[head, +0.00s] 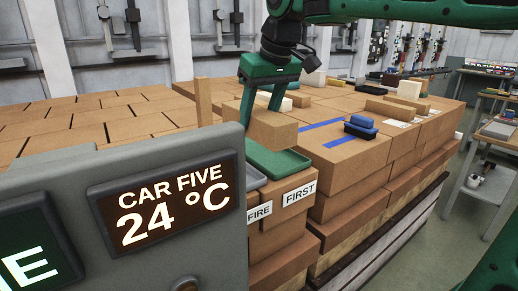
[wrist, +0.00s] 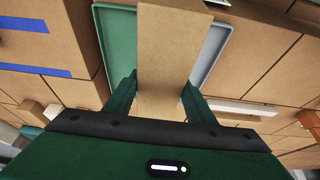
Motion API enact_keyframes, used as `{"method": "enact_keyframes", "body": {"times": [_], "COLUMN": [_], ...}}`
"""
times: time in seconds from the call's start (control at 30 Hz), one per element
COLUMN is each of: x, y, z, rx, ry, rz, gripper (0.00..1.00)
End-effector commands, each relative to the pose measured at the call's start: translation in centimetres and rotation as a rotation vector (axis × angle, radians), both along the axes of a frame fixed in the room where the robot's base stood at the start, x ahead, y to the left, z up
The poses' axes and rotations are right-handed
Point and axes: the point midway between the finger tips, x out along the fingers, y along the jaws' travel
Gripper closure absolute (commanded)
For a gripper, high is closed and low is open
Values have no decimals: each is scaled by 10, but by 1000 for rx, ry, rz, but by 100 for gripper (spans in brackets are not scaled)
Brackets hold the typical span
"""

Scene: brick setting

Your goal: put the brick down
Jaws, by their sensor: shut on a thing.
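My gripper (head: 262,99) is shut on a tan brick (head: 274,128). A green tray (head: 278,164) lies on the stacked blocks just below the brick in the head view. I cannot tell whether the brick touches the tray.
A panel reading CAR FIVE 24 °C (head: 170,208) stands in the near left and hides part of the stack. An upright tan block (head: 203,101) stands left of the gripper. Blue strips (head: 350,139) and a dark blue block (head: 361,127) lie to the right.

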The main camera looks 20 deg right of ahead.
Motion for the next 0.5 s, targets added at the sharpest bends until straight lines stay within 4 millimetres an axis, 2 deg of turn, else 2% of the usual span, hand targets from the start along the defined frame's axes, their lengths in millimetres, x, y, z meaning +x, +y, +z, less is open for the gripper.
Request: {"method": "enact_keyframes", "body": {"times": [0.17, 0.5], "x": [17, 74], "y": [-10, -43], "z": [-11, -48], "rx": [0, 0], "ry": [1, 0], "rz": [-4, -11], "gripper": [92, 92]}}
